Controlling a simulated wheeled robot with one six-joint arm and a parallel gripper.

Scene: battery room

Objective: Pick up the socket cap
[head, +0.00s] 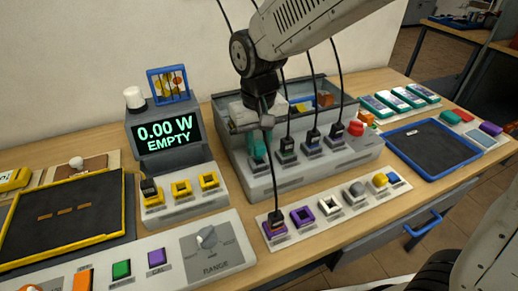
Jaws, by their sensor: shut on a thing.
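My gripper (261,122) points down over the left end of the grey socket unit (287,182) in the head view. It is shut on a teal piece, which looks like the socket cap (259,148). The cap is at the leftmost position of the row, left of several black plugs with cables. My fingers partly hide its top. I cannot tell whether its lower end still touches the socket.
Black plugs (287,147) with upright cables stand close to the right of my gripper. A display (167,132) reading "0.00 W EMPTY" stands to the left. A strip of coloured sockets (332,207) lies in front. A blue-rimmed tray (433,165) is at the right.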

